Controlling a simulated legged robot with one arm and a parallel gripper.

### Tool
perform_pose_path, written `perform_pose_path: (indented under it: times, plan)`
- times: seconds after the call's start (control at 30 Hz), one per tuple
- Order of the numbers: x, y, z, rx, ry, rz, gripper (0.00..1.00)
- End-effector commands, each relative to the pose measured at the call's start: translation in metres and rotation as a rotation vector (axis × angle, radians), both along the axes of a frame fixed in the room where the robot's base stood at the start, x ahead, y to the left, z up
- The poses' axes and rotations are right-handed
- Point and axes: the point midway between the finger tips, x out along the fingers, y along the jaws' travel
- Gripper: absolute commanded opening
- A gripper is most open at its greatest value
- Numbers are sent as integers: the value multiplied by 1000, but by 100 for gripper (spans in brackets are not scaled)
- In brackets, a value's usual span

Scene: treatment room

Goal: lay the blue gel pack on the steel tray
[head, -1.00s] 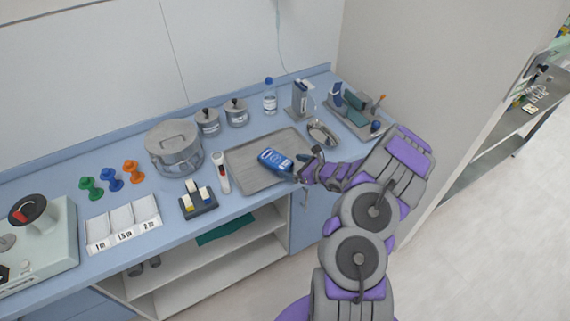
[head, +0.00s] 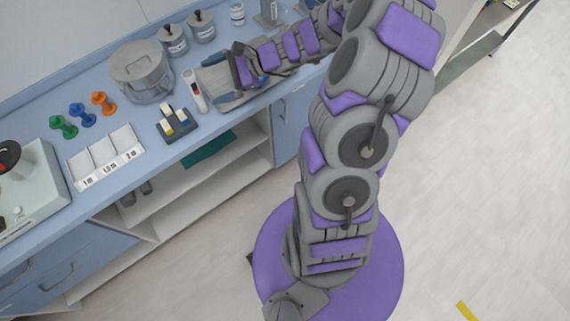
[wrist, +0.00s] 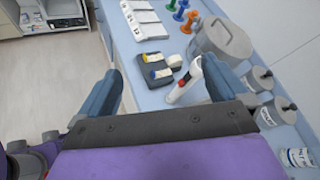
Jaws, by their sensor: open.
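The grey steel tray (head: 213,88) lies on the blue counter in the head view. Only its left and near parts show, as my arm and gripper cover the rest. The blue gel pack cannot be made out in either view now; whether it lies under my arm cannot be told. My gripper (wrist: 163,68) is open in the wrist view, with its two blue-grey fingers wide apart and nothing seen held between them. Beyond the fingers is the white handheld device with a red mark (wrist: 185,82). In the head view the gripper points left over the tray.
Left of the tray stand the white device (head: 194,90), a dark block with small vials (head: 176,126) and a steel pot (head: 142,72). Lidded canisters (head: 187,35) stand behind. A white sorting tray (head: 105,155) and colored pegs (head: 83,115) are further left.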

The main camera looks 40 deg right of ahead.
Motion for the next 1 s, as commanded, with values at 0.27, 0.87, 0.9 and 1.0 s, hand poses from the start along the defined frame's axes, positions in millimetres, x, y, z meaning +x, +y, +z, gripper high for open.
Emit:
perform_pose_path:
  times: [0.27,0.87,0.9,1.0]
  plan:
    - [-94,90,51,-261,-154,490,100]
    - [-299,69,73,-906,-287,1312,100]
    - [-308,62,74,-946,-286,1348,100]
    - [-325,44,77,-1028,-278,1417,100]
